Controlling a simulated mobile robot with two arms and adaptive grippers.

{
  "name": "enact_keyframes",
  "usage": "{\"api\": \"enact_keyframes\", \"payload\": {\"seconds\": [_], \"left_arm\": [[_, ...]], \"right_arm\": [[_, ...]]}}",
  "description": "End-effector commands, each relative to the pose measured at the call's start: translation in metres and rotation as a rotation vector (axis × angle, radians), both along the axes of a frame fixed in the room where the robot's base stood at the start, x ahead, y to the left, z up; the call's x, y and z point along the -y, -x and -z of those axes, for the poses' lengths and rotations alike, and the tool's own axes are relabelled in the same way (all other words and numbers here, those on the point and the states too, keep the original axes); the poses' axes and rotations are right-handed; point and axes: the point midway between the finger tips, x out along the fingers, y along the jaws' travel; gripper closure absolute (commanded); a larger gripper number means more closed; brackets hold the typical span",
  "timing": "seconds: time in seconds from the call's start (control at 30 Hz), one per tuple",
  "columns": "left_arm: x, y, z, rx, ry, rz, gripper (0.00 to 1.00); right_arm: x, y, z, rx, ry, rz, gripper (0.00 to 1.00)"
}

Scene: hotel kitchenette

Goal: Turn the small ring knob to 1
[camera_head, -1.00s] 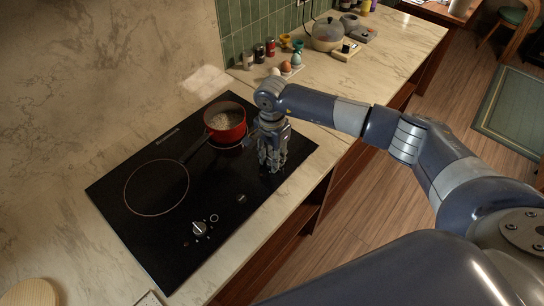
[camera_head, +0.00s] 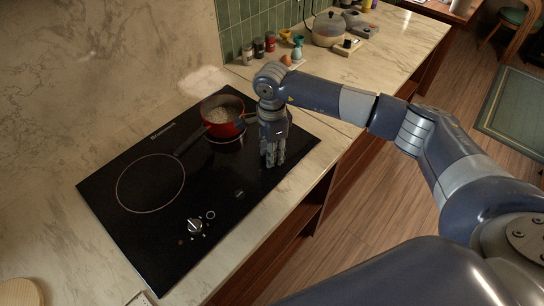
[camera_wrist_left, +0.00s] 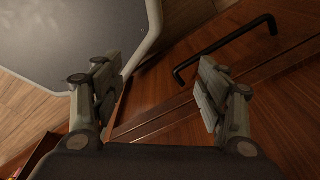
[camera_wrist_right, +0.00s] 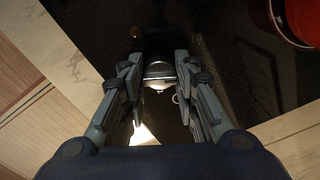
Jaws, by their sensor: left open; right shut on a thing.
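My right gripper (camera_head: 272,160) points down at the front right part of the black glass cooktop (camera_head: 130,209). In the right wrist view its two fingers (camera_wrist_right: 158,95) are shut on a silver knob (camera_wrist_right: 158,71), with a small ring mark beside it. I take this for the small ring knob. The fingers hide it in the head view, and I cannot read its setting. Another silver knob (camera_head: 195,226) stands free at the front left of the cooktop. My left gripper (camera_wrist_left: 155,90) is open and empty.
A red pot (camera_head: 222,117) stands on the rear right burner, close to my right gripper, its handle pointing left. The left burner ring is bare. Jars, egg cups and a lidded pot (camera_head: 326,30) stand farther back. A black drawer handle (camera_wrist_left: 225,48) is near my left gripper.

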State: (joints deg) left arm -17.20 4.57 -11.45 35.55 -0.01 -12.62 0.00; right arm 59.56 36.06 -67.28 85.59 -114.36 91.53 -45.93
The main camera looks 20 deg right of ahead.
Motion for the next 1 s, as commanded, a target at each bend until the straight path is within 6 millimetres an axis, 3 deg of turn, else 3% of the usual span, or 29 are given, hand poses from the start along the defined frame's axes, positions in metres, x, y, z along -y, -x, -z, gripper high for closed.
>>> {"api": "enact_keyframes", "payload": {"seconds": [0.1,0.4,1.0], "left_arm": [[0.0,0.0,0.016,0.0,0.0,0.0,0.33],[0.0,0.0,0.036,0.0,0.0,0.0,0.33],[0.0,0.0,0.05,0.0,0.0,0.0,0.33]], "right_arm": [[0.0,-0.001,0.004,0.003,-0.001,0.107,0.96],[-0.001,-0.001,0.002,0.003,-0.001,0.36,0.96],[0.0,0.0,-0.001,0.002,0.0,0.58,0.96]]}}
